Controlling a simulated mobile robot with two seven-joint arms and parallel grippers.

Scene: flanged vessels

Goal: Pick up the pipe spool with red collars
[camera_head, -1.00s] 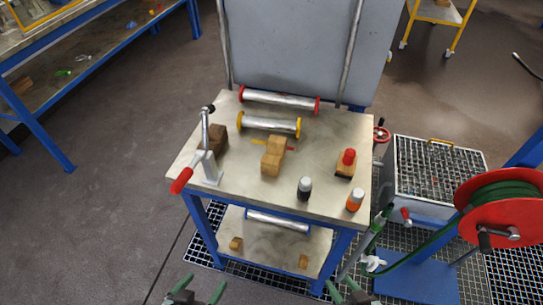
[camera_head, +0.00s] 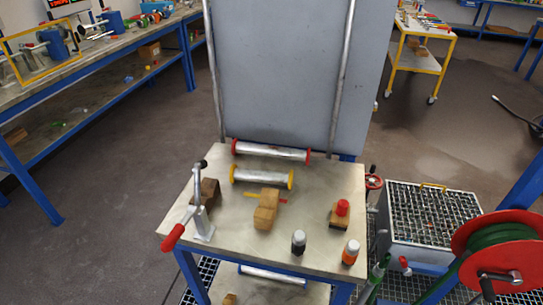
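The pipe spool with red collars (camera_head: 271,151) is a silvery tube with a red collar at each end. It lies crosswise at the back of the workbench top (camera_head: 225,258), in front of the large grey panel. A similar spool with yellow collars (camera_head: 262,178) lies parallel just in front of it. Nothing covers the red-collared spool. Neither of my grippers shows in the view now.
On the bench stand a red-handled lever tool (camera_head: 200,215), wooden blocks (camera_head: 266,209), a red-topped block (camera_head: 341,214) and two small bottles (camera_head: 299,242). The grey panel (camera_head: 280,75) rises behind. A red hose reel (camera_head: 497,252) and a grated box (camera_head: 432,214) stand at right.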

